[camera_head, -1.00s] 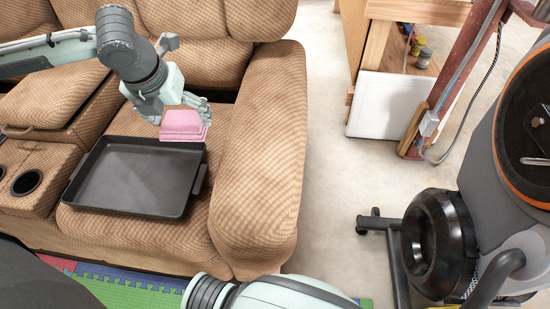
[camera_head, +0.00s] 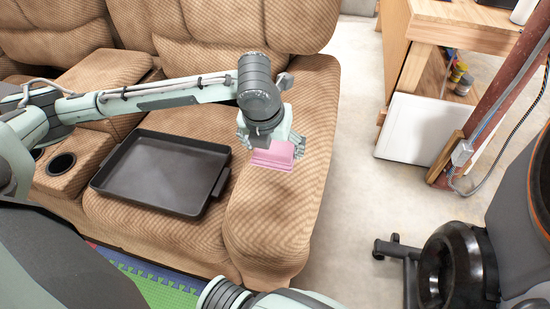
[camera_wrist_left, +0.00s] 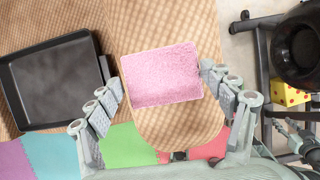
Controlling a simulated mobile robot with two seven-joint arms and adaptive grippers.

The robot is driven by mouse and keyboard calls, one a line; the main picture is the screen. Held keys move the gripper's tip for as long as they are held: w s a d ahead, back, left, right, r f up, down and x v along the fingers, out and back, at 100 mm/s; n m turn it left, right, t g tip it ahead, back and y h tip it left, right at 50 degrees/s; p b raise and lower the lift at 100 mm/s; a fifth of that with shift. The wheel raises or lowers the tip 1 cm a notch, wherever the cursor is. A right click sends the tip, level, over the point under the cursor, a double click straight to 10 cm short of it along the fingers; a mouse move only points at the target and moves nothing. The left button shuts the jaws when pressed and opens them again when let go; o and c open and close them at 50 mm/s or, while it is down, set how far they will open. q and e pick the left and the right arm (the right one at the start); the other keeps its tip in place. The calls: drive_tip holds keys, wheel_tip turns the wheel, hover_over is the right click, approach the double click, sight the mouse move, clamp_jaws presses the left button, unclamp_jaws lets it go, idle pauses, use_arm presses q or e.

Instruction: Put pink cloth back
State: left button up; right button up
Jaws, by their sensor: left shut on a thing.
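The pink cloth (camera_head: 273,155) is a small folded block. My left gripper (camera_head: 272,146) is shut on it and holds it over the right armrest of the tan recliner (camera_head: 270,215). In the left wrist view the pink cloth (camera_wrist_left: 162,75) shows between the two fingers of the left gripper (camera_wrist_left: 160,98), with the armrest behind it. Whether the cloth touches the armrest is hard to tell.
A black tray (camera_head: 112,179) lies on the recliner seat, left of the cloth. A cup holder console (camera_head: 57,172) is at the left. A wooden workbench (camera_head: 408,60), a white panel (camera_head: 408,128) and a black machine (camera_head: 455,270) stand at the right. The floor between is clear.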

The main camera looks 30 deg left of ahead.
sight(275, 161)
use_arm(q)
drive_tip(key=shift+d+f, duration=0.15)
drive_tip(key=shift+f, duration=2.1)
drive_tip(key=o, duration=1)
drive_tip(key=v, duration=1.2)
drive_tip(key=shift+r, duration=0.2)
